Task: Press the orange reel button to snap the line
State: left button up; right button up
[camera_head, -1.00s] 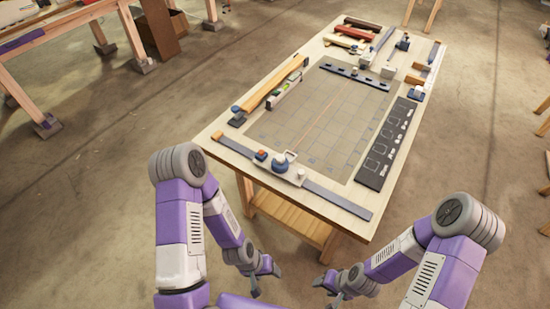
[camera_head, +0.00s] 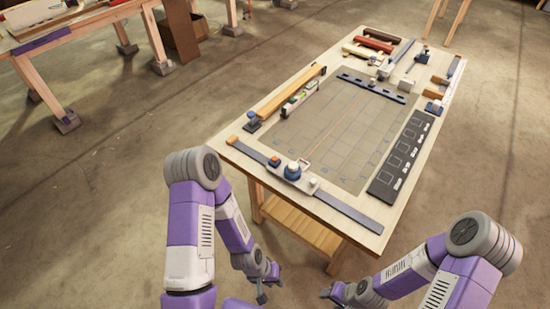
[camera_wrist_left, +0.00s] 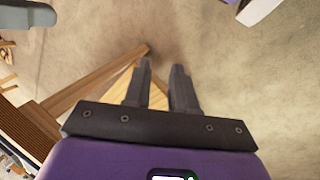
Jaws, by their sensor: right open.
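The orange button (camera_head: 274,160) is a small block at the near-left end of the table, just left of a blue round reel (camera_head: 292,171) with a pale top. Both sit along a grey-blue lath (camera_head: 347,209) that lies across the table's near end. My left gripper (camera_head: 265,294) hangs low in front of the table, well short of the button. In the left wrist view its two fingers (camera_wrist_left: 162,66) are apart with nothing between them, above the floor. My right gripper (camera_head: 328,292) is also low in front of the table, open and empty.
The wooden table (camera_head: 222,148) carries a grid mat (camera_head: 345,135), a dark panel (camera_head: 402,155) at right and an orange-yellow bar (camera_head: 292,92) at left. Several tools crowd the far end. A wooden lower shelf (camera_head: 300,232) shows below.

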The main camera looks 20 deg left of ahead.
pick_arm(q)
grip_shut()
dwell(1.3)
